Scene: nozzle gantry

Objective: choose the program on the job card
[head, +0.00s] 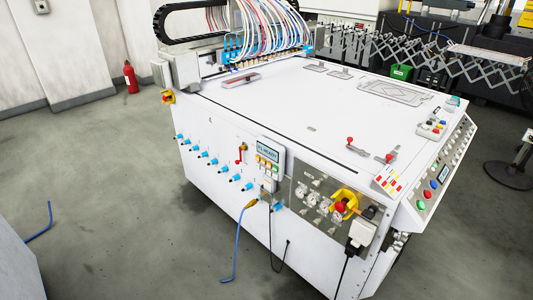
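A small control box (269,157) is mounted on the near side of the white machine. Its display (267,149) carries small text that seems to read "P1 READY", and coloured buttons sit below it. A sloped console (445,172) with red, blue and green buttons runs along the right side. Neither of my grippers is in view.
The white machine (300,110) fills the middle. A yellow and red emergency stop (343,205) juts from its near face beside gauges. A blue hose (237,245) and a black cable hang to the floor. A stand (508,175) is at right.

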